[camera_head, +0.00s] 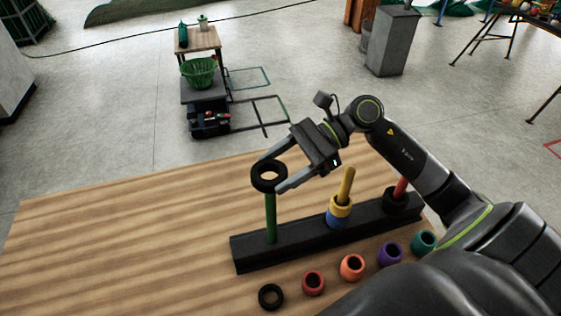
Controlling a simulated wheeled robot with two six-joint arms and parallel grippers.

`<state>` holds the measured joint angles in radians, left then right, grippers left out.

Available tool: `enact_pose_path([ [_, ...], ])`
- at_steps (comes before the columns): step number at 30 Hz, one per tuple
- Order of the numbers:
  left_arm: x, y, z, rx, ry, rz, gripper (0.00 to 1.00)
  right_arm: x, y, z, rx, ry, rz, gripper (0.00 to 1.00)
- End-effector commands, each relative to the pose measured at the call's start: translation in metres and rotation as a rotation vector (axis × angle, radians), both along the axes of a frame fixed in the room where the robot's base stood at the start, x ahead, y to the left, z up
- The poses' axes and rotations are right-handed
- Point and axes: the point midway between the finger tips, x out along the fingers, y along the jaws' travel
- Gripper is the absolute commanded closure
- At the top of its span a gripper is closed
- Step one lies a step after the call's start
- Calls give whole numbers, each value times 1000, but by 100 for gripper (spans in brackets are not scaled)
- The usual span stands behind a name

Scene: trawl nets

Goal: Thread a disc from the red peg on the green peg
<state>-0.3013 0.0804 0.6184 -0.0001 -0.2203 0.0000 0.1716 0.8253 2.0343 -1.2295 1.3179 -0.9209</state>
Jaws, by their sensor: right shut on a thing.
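The green peg (271,219) stands upright at the left end of a black base (300,241) on the table. My right gripper (268,177) is shut on a black disc (257,182), a ring held over the top of the green peg. The peg's top meets the disc's lower edge in the picture; I cannot tell whether it has entered the hole. The yellow peg (346,184) in the middle carries a yellow disc (340,209) above a blue disc (337,221). The red peg (401,187) at the right carries a black disc (396,203). My left gripper is not in view.
Loose rings lie in front of the base on the wooden table (130,240): black (262,295), red (313,284), orange (352,267), purple (390,253) and teal (423,241). The table's left side is clear. A cart with a green basket (200,72) stands beyond.

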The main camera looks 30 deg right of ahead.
Motion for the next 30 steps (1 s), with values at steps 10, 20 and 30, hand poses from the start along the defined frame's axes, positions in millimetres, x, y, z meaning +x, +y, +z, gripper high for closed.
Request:
enact_pose_path([
  [10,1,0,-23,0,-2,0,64,0,0,-27,0,0,0,62],
  [20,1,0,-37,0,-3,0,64,0,0,-39,0,0,0,62],
  [30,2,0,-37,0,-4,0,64,0,0,-38,0,0,0,30],
])
